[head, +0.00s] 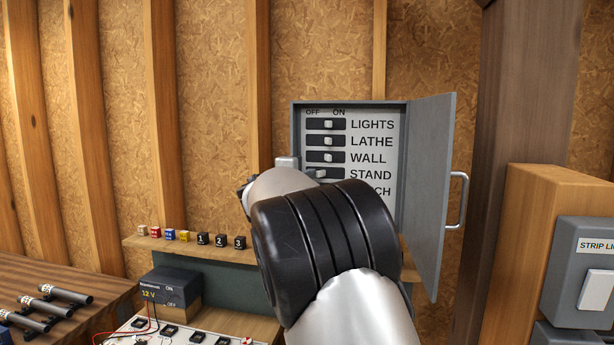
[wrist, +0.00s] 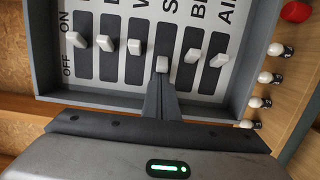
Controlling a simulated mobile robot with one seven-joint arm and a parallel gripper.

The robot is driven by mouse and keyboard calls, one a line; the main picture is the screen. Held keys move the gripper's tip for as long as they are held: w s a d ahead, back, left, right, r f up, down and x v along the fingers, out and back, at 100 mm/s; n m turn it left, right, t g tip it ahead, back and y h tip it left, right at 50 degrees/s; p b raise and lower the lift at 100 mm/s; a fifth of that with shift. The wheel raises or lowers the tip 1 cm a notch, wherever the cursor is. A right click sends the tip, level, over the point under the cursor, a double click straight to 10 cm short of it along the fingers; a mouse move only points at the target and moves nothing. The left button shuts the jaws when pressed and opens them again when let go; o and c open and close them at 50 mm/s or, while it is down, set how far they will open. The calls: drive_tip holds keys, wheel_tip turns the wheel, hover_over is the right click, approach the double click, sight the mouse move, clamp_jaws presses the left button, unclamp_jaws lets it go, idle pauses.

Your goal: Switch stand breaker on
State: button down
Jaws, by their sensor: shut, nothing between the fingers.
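The grey breaker box (head: 297,130) stands open on the wall, with OFF at the left and ON at the right of its rows. The STAND breaker lever (head: 320,174) sits farther left than the levers above it, on the OFF side. In the wrist view the STAND lever (wrist: 162,64) sits lower than its neighbours, toward OFF. My gripper (wrist: 160,80) is shut and empty, its fingertips right at the OFF-side end of this lever; I cannot tell whether they touch. In the head view my arm hides the fingers and the lower rows.
The box door (head: 432,190) is swung open to the right, with a handle (head: 458,200). The LIGHTS (head: 328,124), LATHE (head: 328,141) and WALL (head: 328,158) levers are close above. A shelf (head: 205,250) with small coloured blocks and a 12 V supply (head: 172,288) are lower left.

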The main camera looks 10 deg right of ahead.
drive_tip(key=shift+f+b, duration=0.15)
drive_tip(key=shift+b, duration=0.4)
drive_tip(key=shift+s+d+n+t+y+b, duration=0.15)
drive_tip(key=shift+n+t+y+b, duration=0.25)
drive_tip(key=shift+b, duration=0.6)
